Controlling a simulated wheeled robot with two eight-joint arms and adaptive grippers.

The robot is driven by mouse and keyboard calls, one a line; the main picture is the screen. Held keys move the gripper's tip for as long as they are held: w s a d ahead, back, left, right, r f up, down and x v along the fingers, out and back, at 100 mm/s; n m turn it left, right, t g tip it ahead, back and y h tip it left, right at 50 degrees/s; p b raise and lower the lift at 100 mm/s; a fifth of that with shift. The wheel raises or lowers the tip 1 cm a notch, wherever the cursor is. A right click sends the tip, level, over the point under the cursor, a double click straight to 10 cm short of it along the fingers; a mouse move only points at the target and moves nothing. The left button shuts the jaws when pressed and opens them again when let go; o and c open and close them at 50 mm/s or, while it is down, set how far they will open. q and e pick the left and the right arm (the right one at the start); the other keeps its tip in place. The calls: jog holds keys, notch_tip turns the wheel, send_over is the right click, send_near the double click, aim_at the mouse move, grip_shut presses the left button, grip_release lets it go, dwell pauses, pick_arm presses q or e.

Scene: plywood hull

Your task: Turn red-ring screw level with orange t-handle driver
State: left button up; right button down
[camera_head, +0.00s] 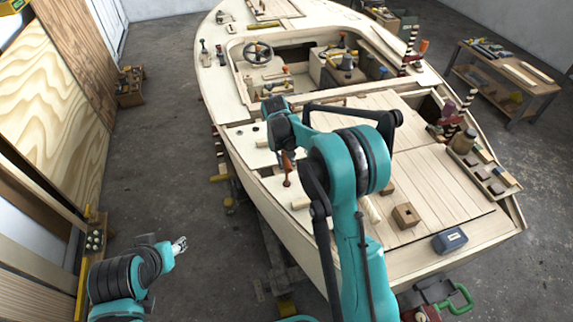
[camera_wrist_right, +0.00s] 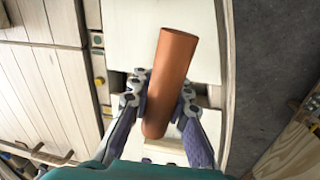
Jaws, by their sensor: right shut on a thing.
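The orange t-handle driver (camera_wrist_right: 170,85) shows in the right wrist view as a rust-orange cylinder, slightly tilted, between the two fingers of my right gripper (camera_wrist_right: 160,100). The gripper is shut on it. In the head view the driver (camera_head: 287,167) hangs below my right wrist over the left side deck of the boat, and my arm hides part of the gripper. I cannot make out the driver's tip or the red-ring screw in either view. My left gripper (camera_head: 180,245) is off the boat at the lower left, over the floor; its finger opening is too small to judge.
The plywood boat (camera_head: 440,190) fills the middle. A wooden block with a hole (camera_head: 405,215) and a blue box (camera_head: 449,240) rest on its deck. A workbench (camera_head: 508,80) stands at the right. The floor (camera_head: 160,180) left of the hull is largely clear.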

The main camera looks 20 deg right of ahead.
jog(key=shift+r+p, duration=0.3)
jog(key=shift+r, duration=0.15)
jog(key=n, duration=0.3)
jog(key=shift+a, duration=0.25)
jog(key=n, duration=0.1)
jog(key=n+t, duration=0.1)
jog(key=n, duration=0.1)
jog(key=shift+s+a+n+b, duration=0.15)
jog(key=shift+a+n+b, duration=0.05)
jog(key=shift+n+b, duration=0.1)
jog(key=n, duration=0.3)
jog(key=shift+a, duration=0.25)
jog(key=n, duration=0.3)
jog(key=n+y, duration=0.1)
jog(key=n, duration=0.1)
jog(key=shift+s+a+t, duration=0.1)
jog(key=shift+a+t, duration=0.2)
